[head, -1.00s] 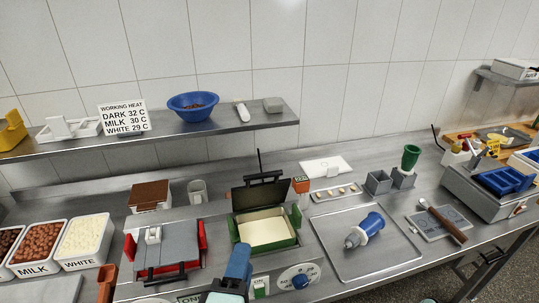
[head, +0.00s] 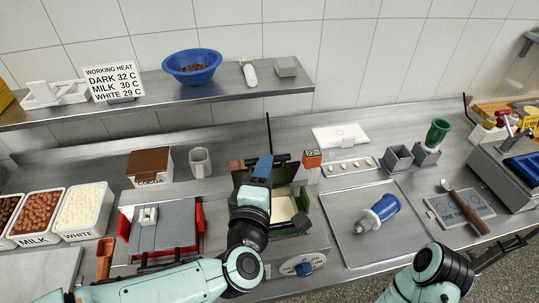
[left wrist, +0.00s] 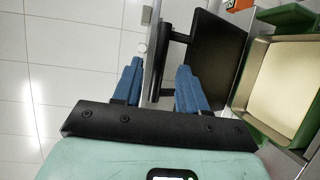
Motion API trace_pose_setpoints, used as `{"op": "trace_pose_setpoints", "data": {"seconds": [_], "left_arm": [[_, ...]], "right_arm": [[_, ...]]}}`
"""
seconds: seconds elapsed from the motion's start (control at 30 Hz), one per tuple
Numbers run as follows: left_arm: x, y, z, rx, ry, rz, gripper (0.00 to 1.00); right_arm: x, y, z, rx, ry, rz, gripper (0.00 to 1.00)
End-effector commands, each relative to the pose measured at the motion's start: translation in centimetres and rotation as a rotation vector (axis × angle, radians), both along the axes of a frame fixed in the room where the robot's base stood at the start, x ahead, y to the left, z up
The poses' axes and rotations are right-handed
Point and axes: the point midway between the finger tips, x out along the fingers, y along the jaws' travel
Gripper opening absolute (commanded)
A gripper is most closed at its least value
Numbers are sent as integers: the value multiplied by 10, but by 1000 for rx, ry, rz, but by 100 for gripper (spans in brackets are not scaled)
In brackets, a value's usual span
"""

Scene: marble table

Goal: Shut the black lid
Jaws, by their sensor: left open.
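The black lid (head: 284,175) stands raised at the back of the green warmer (head: 304,202), whose pan holds pale cream liquid (head: 283,208). In the left wrist view the lid (left wrist: 216,52) is a dark panel with a black handle (left wrist: 178,38) reaching toward the fingers. My left gripper (head: 262,166) is in front of the lid and hides much of it. Its blue fingers (left wrist: 159,68) are open, with the handle bar seemingly between them; I cannot tell whether they touch it. My right gripper is out of view; only part of that arm shows.
A red warmer with a shut grey lid (head: 165,222) stands to the left. A small orange display (head: 312,158) is close right of the lid. A tray (head: 352,235) with a blue-and-white tool (head: 379,212) lies to the right. A shelf (head: 150,108) hangs behind.

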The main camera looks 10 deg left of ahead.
Motion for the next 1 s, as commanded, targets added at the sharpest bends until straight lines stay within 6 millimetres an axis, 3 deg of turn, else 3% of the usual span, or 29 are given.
{"op": "trace_pose_setpoints", "data": {"seconds": [0.1, 0.23, 0.63, 0.67, 0.77, 0.8, 1.0], "left_arm": [[22, -2, 0, 1, 0, 0, 42], [37, -3, -1, 0, 0, 0, 42], [45, -4, -3, 0, -1, 0, 42], [45, -4, -3, 0, -1, 0, 39], [45, -4, -3, 0, -1, 0, 6], [45, -4, -3, 0, -1, 0, 0], [44, -4, -4, 1, -3, -1, 0]], "right_arm": [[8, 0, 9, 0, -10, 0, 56], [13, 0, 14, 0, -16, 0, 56], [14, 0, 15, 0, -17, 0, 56], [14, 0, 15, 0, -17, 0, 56], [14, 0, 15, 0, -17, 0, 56], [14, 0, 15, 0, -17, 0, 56], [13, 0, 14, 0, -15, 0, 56]]}}
